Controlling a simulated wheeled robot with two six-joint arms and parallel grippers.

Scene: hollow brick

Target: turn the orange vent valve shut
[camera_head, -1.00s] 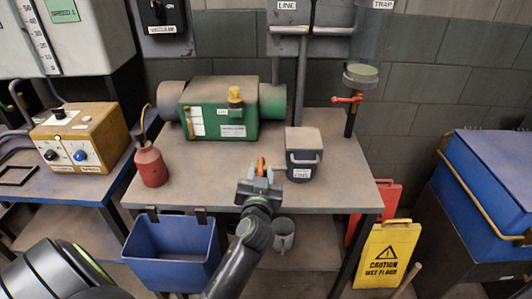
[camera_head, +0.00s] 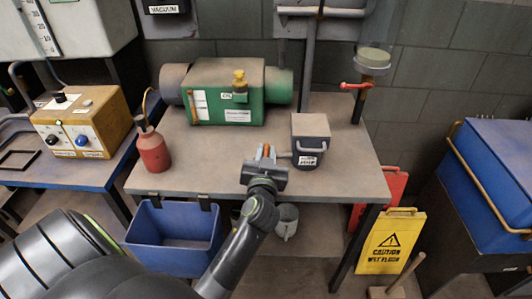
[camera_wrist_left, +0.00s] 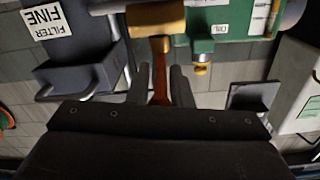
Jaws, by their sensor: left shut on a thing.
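The orange vent valve (camera_head: 267,152) is a small upright shape at the table's front middle, left of the dark filter box (camera_head: 311,139). My left gripper (camera_head: 266,160) reaches in from the front and is shut on its orange handle. In the left wrist view the red-orange handle (camera_wrist_left: 160,78) runs between the two fingers (camera_wrist_left: 160,88), below a tan, brass-like body (camera_wrist_left: 156,18). The wide dark gripper body hides the handle's near end. My right gripper is not in view.
A green pump (camera_head: 223,91) stands behind and a red oil can (camera_head: 151,149) stands left on the table (camera_head: 215,165). A red-handled valve (camera_head: 355,86) is at the back right. A blue bin (camera_head: 173,238) hangs below the table's front edge.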

